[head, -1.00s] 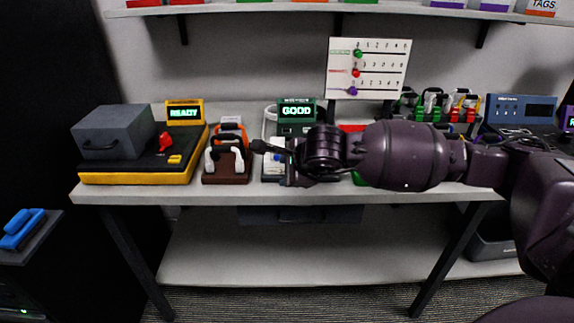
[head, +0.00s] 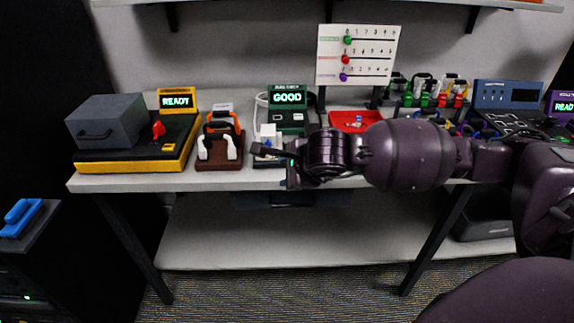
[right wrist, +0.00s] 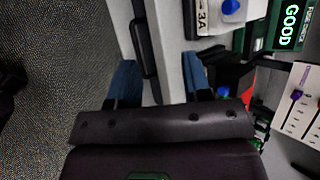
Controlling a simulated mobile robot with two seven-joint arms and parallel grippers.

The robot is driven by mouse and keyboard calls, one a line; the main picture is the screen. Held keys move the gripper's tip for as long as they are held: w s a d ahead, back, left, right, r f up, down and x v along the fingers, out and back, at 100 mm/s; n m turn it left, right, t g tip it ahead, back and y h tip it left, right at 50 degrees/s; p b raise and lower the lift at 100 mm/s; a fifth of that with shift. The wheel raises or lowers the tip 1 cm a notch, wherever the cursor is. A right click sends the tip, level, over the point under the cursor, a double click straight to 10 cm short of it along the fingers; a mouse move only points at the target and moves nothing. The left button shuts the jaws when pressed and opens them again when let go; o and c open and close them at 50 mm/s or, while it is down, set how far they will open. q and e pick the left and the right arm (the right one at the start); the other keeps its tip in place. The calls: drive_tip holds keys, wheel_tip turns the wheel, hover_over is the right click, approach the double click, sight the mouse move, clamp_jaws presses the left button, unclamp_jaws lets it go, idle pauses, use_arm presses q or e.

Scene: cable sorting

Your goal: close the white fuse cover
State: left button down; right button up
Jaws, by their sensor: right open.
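The white fuse cover (head: 268,132) belongs to a small dark-based unit in front of the green GOOD tester (head: 288,110). In the right wrist view a white part (right wrist: 212,17) with a blue knob and a rating label shows at the top edge, partly cut off. I cannot tell the cover's exact angle. My right gripper (head: 272,152) is in front of the unit, its fingers pointing left and hiding part of it. In the right wrist view its two blue fingers (right wrist: 160,80) are apart with nothing held between them, over the table's front edge. My left gripper is not in view.
A brown rack (head: 219,160) with white and orange handles stands just left of the unit. Further left is a yellow-black READY station (head: 130,165) with a grey box. A red tray (head: 350,120) and several coloured clips (head: 430,92) are to the right.

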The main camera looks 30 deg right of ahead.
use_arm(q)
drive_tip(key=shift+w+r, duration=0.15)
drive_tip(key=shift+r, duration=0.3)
use_arm(e)
drive_tip(key=shift+s+a, duration=0.15)
drive_tip(key=shift+s, duration=0.75)
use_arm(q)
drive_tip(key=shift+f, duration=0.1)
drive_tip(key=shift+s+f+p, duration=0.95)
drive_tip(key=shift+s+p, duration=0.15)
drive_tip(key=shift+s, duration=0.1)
use_arm(e)
drive_tip(key=v, duration=1)
drive_tip(key=shift+s+r, duration=0.25)
drive_tip(key=shift+s, duration=0.05)
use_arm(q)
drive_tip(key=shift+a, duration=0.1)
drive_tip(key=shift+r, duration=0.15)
